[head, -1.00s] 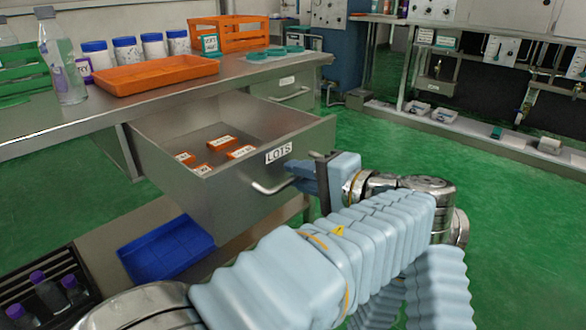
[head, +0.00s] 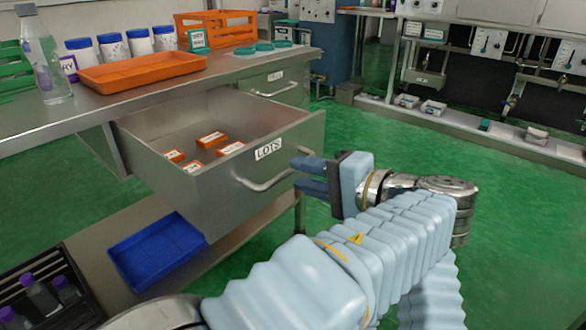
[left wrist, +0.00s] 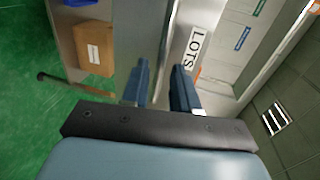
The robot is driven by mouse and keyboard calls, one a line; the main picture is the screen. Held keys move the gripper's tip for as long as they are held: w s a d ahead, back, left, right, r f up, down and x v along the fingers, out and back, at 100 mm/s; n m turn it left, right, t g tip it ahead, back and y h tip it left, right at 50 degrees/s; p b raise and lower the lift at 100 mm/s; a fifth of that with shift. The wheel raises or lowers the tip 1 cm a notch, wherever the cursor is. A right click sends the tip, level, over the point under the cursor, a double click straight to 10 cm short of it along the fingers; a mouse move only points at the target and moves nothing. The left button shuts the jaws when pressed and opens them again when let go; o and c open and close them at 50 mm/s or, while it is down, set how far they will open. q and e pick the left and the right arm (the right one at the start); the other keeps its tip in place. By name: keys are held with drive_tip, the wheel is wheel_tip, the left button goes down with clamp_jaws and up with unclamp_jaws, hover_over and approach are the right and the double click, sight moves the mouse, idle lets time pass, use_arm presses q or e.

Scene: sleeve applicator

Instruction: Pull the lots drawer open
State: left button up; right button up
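The lots drawer (head: 205,195) is pulled out from under the bench, with its LOTS label (head: 268,149) on the front. Several small orange labelled boxes (head: 212,140) lie inside. Its bar handle (head: 266,184) is on the front below the label. My left gripper (head: 300,174) is open, its two blue fingers apart, at the right end of the handle and just off it in the head view. My right gripper is not in view.
The bench top (head: 235,68) holds an orange tray (head: 142,70), white jars, a clear bottle (head: 45,60) and an orange crate (head: 215,30). A second drawer (head: 275,85) is behind. A blue bin (head: 158,250) sits on the lower shelf. Green floor is free at right.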

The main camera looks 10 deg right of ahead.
use_arm(q)
drive_tip(key=p+v, duration=0.1)
drive_tip(key=v, duration=0.9)
drive_tip(key=shift+w, duration=0.1)
